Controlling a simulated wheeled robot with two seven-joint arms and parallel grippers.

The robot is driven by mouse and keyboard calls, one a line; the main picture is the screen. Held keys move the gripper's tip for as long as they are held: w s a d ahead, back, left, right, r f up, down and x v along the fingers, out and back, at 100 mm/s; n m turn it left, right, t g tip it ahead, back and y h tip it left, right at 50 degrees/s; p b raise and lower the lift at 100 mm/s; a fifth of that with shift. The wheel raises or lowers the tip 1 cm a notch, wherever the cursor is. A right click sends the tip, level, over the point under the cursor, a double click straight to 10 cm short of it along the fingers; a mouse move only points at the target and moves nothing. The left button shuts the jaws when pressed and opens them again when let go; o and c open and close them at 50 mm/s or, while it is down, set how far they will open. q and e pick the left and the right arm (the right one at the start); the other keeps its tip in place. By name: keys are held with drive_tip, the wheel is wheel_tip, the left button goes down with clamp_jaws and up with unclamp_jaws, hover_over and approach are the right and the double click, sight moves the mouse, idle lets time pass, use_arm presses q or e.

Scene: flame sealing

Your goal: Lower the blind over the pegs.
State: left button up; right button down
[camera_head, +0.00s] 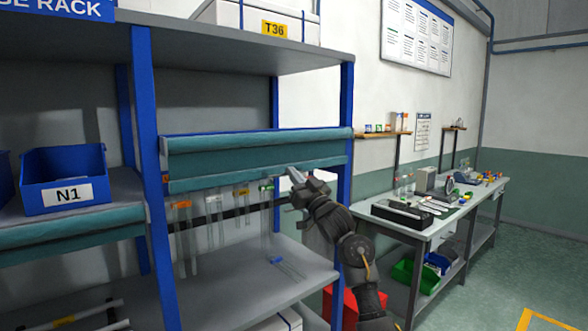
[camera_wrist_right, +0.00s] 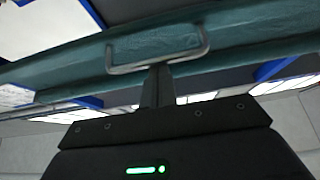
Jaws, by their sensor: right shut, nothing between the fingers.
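The teal blind (camera_head: 240,158) is partly lowered below the shelf between two blue posts, with its bottom edge just above the row of pegs. Clear tubes with coloured caps (camera_head: 214,212) hang in that row along a dark rail; the pegs themselves are too small to make out. My right gripper (camera_head: 293,176) is at the right part of the blind's lower edge. In the right wrist view its shut, empty fingers (camera_wrist_right: 158,72) reach up to a metal pull handle (camera_wrist_right: 110,58) on the blind (camera_wrist_right: 238,40); I cannot tell whether they touch. My left gripper is not in view.
Below the tubes is a grey shelf (camera_head: 215,290) with a blue-topped tube (camera_head: 287,268) lying on it. A blue bin marked N1 (camera_head: 66,180) stands in the left bay. A workbench (camera_head: 430,222) with tools stands at right, with open floor beyond.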

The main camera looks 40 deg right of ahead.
wheel_tip(320, 180, down, 23)
drive_tip(key=b, duration=1.1)
drive_tip(key=shift+f, duration=0.2)
